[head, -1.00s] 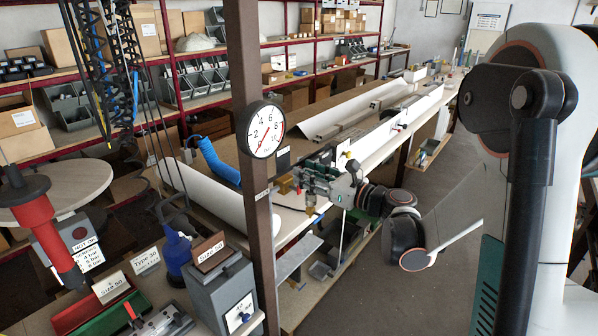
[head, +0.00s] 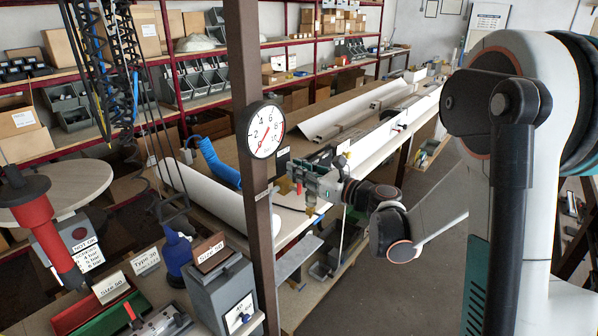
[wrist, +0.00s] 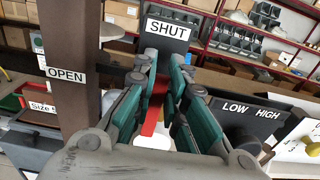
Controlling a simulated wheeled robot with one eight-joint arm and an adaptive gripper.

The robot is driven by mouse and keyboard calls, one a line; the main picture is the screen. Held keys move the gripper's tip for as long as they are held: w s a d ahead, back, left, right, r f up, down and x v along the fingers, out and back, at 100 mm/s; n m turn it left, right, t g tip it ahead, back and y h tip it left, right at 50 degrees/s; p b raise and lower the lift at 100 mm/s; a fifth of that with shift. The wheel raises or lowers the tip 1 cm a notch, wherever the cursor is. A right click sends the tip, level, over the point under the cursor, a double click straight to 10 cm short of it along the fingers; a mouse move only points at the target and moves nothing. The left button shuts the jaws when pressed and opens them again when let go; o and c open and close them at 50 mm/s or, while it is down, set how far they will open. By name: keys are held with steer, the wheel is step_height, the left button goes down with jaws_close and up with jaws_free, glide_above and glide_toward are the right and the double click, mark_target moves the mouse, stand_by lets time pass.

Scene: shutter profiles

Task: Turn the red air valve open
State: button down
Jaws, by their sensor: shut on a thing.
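The red valve lever (wrist: 153,112) shows between my fingers in the wrist view, pointing roughly along them. My gripper (wrist: 163,66) has its green-and-grey fingers closed around the lever's sides. A "SHUT" sign (wrist: 167,29) stands straight beyond the fingertips, and an "OPEN" sign (wrist: 66,75) is on the brown post to the left. In the head view my gripper (head: 297,172) is just right of the post (head: 250,130). There the lever is mostly hidden by the fingers. The valve body is hidden too.
A round pressure gauge (head: 266,130) is mounted on the post. A "LOW HIGH" plate (wrist: 251,110) with a dark knob stands close right of my gripper. A white roll (head: 205,195) lies on the bench behind the post. Shelves with boxes fill the back.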

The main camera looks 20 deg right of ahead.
steer(key=shift+a, duration=0.1)
steer(key=n+b, duration=0.1)
steer(key=s+a+n+b, duration=0.1)
steer(key=n, duration=0.1)
steer(key=a+f+n, duration=0.1)
steer(key=n, duration=0.1)
steer(key=shift+s+a+b, duration=0.1)
steer(key=shift+s+b, duration=0.25)
steer(key=shift+b, duration=0.05)
steer(key=shift+s+a+f+n+b, duration=0.2)
steer(key=shift+a+f+n+b, duration=0.15)
steer(key=shift+n, duration=0.55)
steer(key=shift+s+a+f+n+b, duration=0.2)
steer(key=shift+n+b, duration=0.3)
steer(key=shift+n, duration=0.4)
steer(key=shift+s+a+f+n+b, duration=0.2)
steer(key=shift+s+a+n+b, duration=0.15)
steer(key=shift+n, duration=0.55)
steer(key=c, duration=1.6)
jaws_free()
steer(key=shift+w, duration=0.1)
steer(key=shift+d, duration=0.1)
steer(key=v, duration=1.2)
